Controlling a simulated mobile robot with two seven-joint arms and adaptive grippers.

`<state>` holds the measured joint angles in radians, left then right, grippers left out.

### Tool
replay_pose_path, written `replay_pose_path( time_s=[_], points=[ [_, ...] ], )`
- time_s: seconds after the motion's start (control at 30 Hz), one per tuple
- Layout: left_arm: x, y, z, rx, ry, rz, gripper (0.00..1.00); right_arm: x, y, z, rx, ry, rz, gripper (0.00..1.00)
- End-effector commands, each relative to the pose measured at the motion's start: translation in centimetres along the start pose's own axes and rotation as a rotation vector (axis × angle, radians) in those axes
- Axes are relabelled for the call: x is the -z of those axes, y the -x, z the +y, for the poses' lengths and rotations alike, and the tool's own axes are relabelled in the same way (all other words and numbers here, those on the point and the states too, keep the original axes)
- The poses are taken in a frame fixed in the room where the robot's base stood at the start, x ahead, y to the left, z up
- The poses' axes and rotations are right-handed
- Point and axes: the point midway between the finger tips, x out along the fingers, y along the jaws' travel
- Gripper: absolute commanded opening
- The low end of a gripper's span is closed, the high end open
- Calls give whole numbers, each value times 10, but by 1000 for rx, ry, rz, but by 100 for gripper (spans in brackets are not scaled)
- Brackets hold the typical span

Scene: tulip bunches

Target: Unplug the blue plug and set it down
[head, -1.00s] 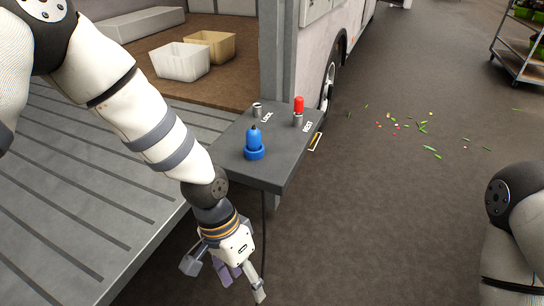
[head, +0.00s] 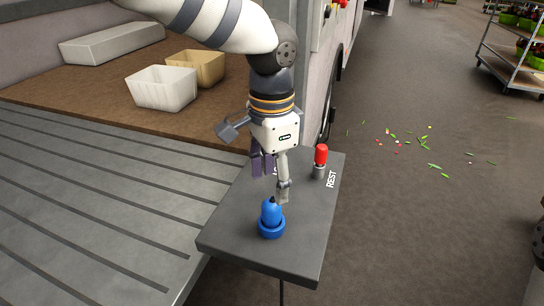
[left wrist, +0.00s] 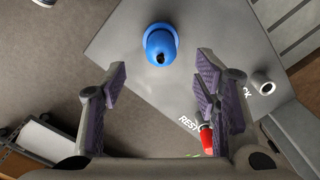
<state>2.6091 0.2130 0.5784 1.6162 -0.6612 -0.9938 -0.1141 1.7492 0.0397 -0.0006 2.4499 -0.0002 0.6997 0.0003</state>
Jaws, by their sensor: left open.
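The blue plug (head: 271,211) stands upright in a blue collar (head: 271,230) on the near part of a dark grey shelf (head: 230,235). My left gripper (head: 271,183) is open and empty, pointing down just above and behind the plug in the head view. In the left wrist view the plug (left wrist: 160,44) lies ahead of the open fingers (left wrist: 160,85), roughly centred between them and apart from both. A red-topped piece (head: 320,156) stands in a grey socket by the word REST. My right gripper is out of view.
A grey empty-looking socket (left wrist: 263,88) shows in the left wrist view; the gripper hides it in the head view. White (head: 163,88) and tan (head: 197,68) bins sit on the truck floor. Bare shelf surrounds the plug. Petals and leaves litter the ground at right.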

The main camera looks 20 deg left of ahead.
Motion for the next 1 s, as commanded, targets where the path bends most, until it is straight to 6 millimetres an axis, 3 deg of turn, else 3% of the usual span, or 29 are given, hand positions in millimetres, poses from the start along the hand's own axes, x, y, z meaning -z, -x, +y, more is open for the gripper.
replay_pose_path(
  time_s=[0.1, 0.3, 0.43, 0.7, 0.93, 1.0],
  points=[
    [-1, -35, 1, -9, 0, -7, 56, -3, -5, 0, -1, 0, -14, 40],
    [-1, -72, 1, -7, 0, -2, 56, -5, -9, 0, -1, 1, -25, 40],
    [0, -83, 1, -5, -1, -1, 56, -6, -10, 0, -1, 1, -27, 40],
    [0, -84, 1, -3, 0, 1, 56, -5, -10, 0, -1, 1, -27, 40],
    [0, -84, 1, -3, 0, 1, 6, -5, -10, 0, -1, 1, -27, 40],
    [0, -84, 1, -3, 0, 1, 3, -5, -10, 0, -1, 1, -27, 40]
  ],
)
